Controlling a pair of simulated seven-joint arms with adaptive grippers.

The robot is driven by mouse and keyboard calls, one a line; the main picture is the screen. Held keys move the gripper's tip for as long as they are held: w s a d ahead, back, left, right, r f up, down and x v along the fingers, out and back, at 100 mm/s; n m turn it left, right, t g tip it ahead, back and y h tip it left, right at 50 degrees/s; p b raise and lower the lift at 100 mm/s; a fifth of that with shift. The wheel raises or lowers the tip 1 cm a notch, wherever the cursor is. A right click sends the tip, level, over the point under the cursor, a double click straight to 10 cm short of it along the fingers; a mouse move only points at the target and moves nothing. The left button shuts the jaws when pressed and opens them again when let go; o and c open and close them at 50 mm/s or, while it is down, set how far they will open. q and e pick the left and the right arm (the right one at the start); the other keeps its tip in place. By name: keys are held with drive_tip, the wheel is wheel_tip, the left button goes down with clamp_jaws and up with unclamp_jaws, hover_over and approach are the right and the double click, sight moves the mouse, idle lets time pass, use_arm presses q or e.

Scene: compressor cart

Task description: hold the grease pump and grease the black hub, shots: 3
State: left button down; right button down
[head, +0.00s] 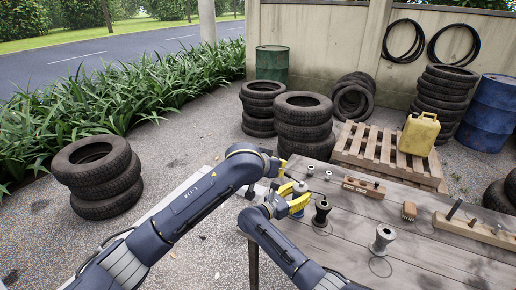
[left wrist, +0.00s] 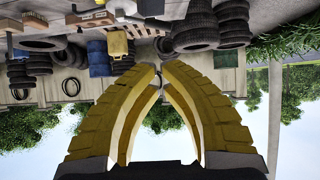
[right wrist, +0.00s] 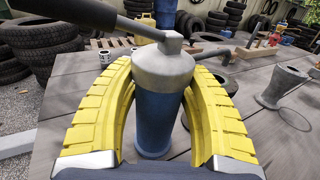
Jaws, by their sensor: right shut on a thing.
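The grease pump (right wrist: 158,105) has a blue barrel, a grey cap and a lever with a dark grip (right wrist: 60,28) reaching to the upper left. My right gripper (head: 296,203) is shut around its barrel, and the pump stands upright over the table. My left gripper (head: 281,168) is just beyond the pump in the head view. Its fingertips (left wrist: 159,68) come together, with no pump visible between them.
A grey hub (head: 382,240) stands nearer on the wooden table. Small parts (head: 310,170) sit behind the black hub. A pallet (head: 375,150) with a yellow canister (head: 419,133) is beyond.

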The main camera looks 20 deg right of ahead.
use_arm(q)
drive_tip(key=s+d+r+m+t, duration=0.1)
drive_tip(key=s+d+r+m+t+y, duration=0.1)
drive_tip(key=shift+s+d+r+y, duration=0.1)
drive_tip(key=shift+s+r+y, duration=0.2)
drive_tip(key=shift+s, duration=0.1)
drive_tip(key=shift+w+f, duration=0.1)
hover_over(286, 174)
wheel_tip(286, 174, down, 7)
drive_tip(key=shift+f, duration=0.95)
